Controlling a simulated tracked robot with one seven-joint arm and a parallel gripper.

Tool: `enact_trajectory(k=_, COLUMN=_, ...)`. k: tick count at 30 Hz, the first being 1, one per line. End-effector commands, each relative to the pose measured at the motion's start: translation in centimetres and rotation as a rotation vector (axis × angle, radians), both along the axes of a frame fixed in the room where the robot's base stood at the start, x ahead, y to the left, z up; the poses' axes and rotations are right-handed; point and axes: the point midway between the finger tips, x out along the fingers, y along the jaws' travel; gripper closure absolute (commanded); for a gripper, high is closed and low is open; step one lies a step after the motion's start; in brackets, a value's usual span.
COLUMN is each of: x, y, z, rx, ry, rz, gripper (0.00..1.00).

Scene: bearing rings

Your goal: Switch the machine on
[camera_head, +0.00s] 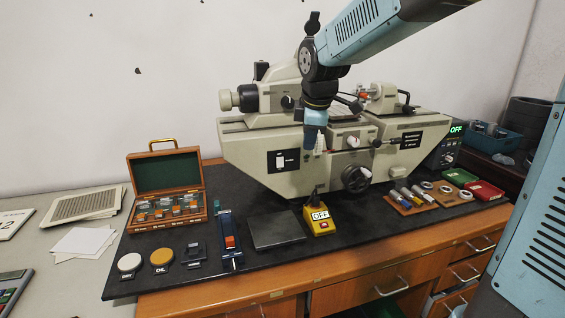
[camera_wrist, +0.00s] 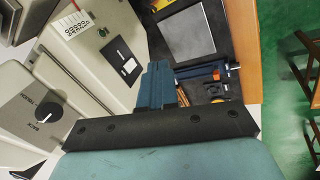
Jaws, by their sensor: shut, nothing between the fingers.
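The machine (camera_head: 240,160) is a large beige measuring instrument at the back of the black mat. Its front has a black panel with a white switch (camera_head: 281,160), which also shows in the wrist view (camera_wrist: 122,60); its on or off position is too small to tell. A yellow box (camera_head: 320,222) with a red button and an "OFF" label stands in front of the machine. A display (camera_head: 456,129) at the right reads "OFF" in green. My gripper (camera_head: 312,147) is shut and empty, pointing down before the machine's front, right of the black panel. Its fingers show in the wrist view (camera_wrist: 155,88).
A dark grey plate (camera_head: 276,229) and a blue stand (camera_head: 228,240) lie in front. Rings and coloured tools lie at right on a brown board (camera_head: 408,210).

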Motion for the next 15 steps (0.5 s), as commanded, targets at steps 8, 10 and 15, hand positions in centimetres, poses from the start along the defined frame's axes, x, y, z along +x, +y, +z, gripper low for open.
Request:
enact_trajectory(k=8, x=3.7, y=3.7, z=-1.9, rx=-0.06, ry=0.012, rz=0.246, gripper=1.0)
enact_trajectory(k=10, x=4.1, y=4.2, z=-2.1, rx=-0.067, ry=0.013, rz=0.279, gripper=1.0)
enact_trajectory(k=15, x=4.4, y=4.9, z=-2.4, rx=-0.074, ry=0.013, rz=0.314, gripper=1.0)
